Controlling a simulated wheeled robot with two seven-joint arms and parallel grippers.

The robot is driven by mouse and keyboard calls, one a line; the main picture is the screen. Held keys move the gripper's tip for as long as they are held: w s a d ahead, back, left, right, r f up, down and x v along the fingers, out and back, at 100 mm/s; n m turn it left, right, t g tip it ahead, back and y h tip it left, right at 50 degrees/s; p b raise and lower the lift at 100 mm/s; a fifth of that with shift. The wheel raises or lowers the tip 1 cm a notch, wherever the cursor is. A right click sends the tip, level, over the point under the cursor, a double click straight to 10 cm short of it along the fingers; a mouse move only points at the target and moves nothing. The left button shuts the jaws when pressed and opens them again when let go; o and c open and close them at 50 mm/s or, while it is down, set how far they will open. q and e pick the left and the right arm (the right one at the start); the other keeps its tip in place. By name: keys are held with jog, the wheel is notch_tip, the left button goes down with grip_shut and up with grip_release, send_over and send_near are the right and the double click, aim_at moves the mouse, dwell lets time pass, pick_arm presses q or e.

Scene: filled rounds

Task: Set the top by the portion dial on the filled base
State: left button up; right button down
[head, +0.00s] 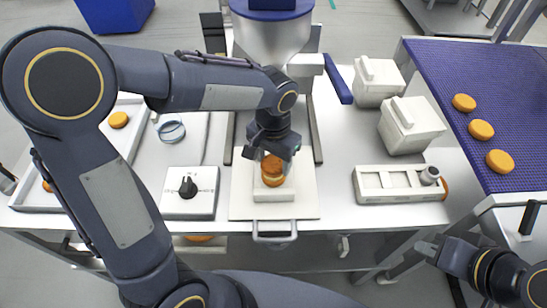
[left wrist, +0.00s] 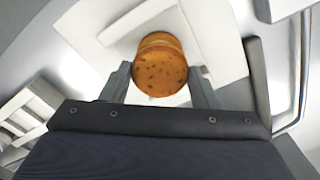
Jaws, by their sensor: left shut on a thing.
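My left gripper (head: 273,150) is shut on an orange-brown top (head: 272,163), above the white block (head: 273,195) on the pale board in the middle. Directly under the top is another orange round, the base (head: 273,181), with a paler band between them; I cannot tell if they touch. In the left wrist view the speckled top (left wrist: 160,72) sits between the two fingers (left wrist: 160,86). The portion dial (head: 188,187), a white box with a black knob, stands left of the board. My right gripper (head: 432,250) is at the lower right, away from these; its jaw opening is unclear.
A tray (head: 125,150) with orange rounds lies at the left, beside a blue-rimmed ring (head: 171,131). White boxes (head: 408,127) and a slotted white unit (head: 395,184) stand to the right. Three rounds lie on a blue belt (head: 515,90). A large hopper (head: 270,38) rises behind the board.

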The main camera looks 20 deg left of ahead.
pick_arm(q)
jog(key=shift+f+b, duration=0.6)
jog(key=shift+f, duration=0.2)
dwell(0.5)
jog(key=o, duration=1.2)
jog(key=shift+r, duration=0.1)
jog(key=shift+r+p, duration=3)
jog(key=shift+r, duration=0.5)
